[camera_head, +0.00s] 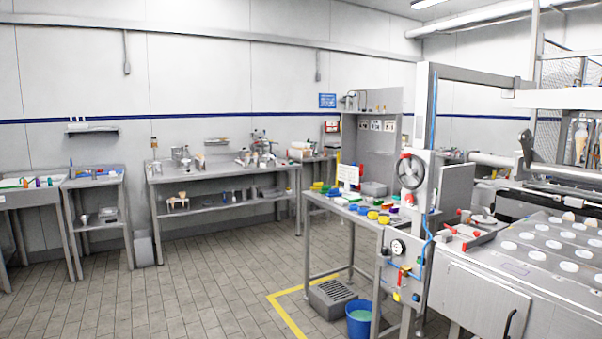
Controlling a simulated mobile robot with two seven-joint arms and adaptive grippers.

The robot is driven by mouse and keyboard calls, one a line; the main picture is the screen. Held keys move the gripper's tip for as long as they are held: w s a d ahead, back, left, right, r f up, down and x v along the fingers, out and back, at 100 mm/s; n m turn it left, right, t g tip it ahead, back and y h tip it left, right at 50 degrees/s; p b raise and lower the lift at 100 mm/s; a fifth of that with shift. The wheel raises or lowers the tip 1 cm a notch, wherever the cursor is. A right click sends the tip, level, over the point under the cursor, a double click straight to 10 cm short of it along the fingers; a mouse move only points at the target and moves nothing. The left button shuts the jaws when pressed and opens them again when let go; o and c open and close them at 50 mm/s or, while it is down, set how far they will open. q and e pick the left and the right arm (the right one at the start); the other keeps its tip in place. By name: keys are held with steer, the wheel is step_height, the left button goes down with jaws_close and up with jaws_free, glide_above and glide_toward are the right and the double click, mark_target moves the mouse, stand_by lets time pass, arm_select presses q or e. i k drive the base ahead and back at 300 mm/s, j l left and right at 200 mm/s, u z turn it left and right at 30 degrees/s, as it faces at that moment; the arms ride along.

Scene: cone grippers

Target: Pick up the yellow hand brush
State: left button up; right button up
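Several small yellow items lie among green, blue and red ones on a grey metal table (312,200) right of centre. One yellow item (372,215) is near the table's front edge, with another beside it. More yellow shows farther back on the same table. They are too small for me to tell which is the yellow hand brush. Neither of my grippers is in view.
A blue bucket (359,322) and a grey slotted step (331,298) stand on the floor by the table. A machine with a handwheel (411,171) stands at the right. Workbenches (222,174) line the back wall. The tiled floor (190,300) at left and centre is clear.

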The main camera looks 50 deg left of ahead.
mark_target(317, 186)
steer(key=i+j+u, duration=0.35)
steer(key=i+j, duration=0.15)
steer(key=i+j+u, duration=0.3)
steer(key=i+j, duration=0.15)
steer(key=i+j+u, duration=0.35)
steer(key=i, duration=0.35)
steer(key=i+j, duration=0.15)
steer(key=i, duration=0.4)
steer(key=i+j, duration=0.15)
steer(key=i, duration=0.35)
